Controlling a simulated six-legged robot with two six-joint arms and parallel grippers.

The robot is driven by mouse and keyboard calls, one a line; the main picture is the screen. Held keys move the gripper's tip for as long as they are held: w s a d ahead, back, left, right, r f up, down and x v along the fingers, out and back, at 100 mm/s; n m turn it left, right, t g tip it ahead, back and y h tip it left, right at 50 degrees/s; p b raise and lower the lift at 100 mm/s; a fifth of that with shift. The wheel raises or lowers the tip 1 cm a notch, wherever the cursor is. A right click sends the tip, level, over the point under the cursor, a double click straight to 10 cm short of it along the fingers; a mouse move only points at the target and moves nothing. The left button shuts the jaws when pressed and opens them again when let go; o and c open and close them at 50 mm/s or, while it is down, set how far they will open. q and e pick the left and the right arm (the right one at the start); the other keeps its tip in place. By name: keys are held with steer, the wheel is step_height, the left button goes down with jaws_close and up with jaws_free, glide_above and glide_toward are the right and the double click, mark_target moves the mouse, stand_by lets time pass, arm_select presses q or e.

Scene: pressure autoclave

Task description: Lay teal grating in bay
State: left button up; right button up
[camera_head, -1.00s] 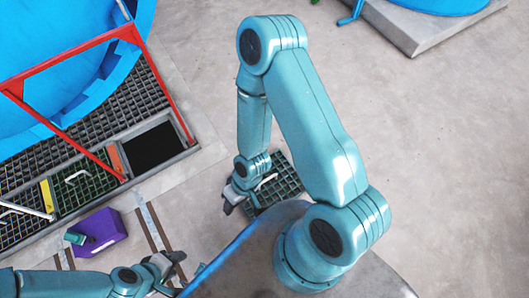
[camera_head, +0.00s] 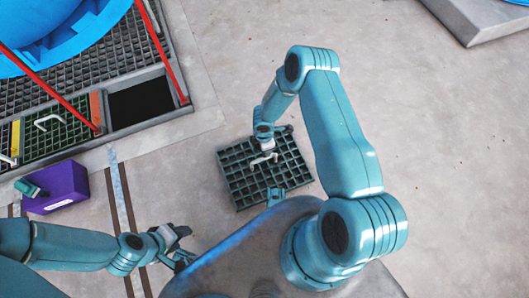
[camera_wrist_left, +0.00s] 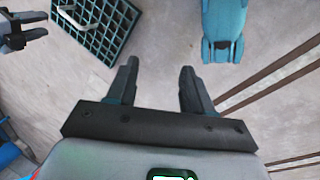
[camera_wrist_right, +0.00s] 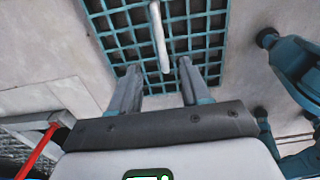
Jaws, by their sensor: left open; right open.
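The teal grating (camera_head: 240,187), a square lattice with a white handle (camera_head: 263,159), lies flat on the concrete floor. The bay is the dark open rectangle (camera_head: 143,102) in the floor frame, up and left of the grating. My right gripper (camera_head: 275,137) is over the grating near its handle. In the right wrist view, my open right fingers (camera_wrist_right: 160,68) point at the handle (camera_wrist_right: 158,30), whose near end shows between the tips. My left gripper (camera_head: 182,243) is open and empty, away from the grating; the left wrist view shows its spread fingers (camera_wrist_left: 159,68).
A green grating (camera_head: 55,140) with a white handle fills the compartment left of the bay, past an orange strip (camera_head: 96,110). Red rails (camera_head: 162,48) rise beside the bay. A purple box (camera_head: 62,187) stands on the floor. Floor between grating and bay is clear.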

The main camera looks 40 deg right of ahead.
steer(key=f+b, duration=0.1)
steer(key=f, duration=0.2)
steer(key=f+b, duration=0.1)
steer(key=f, duration=0.3)
steer(key=shift+a+f, duration=0.2)
steer(key=shift+f, duration=0.05)
step_height(320, 180, down, 5)
steer(key=b, duration=0.3)
steer(key=shift+d+f+b, duration=0.1)
steer(key=shift+f+b, duration=0.05)
steer(key=shift+b, duration=0.15)
arm_select(q)
step_height(320, 180, down, 6)
steer(key=w+a+t, duration=0.1)
steer(key=w, duration=0.2)
steer(key=shift+a, duration=0.15)
arm_select(e)
jaws_close()
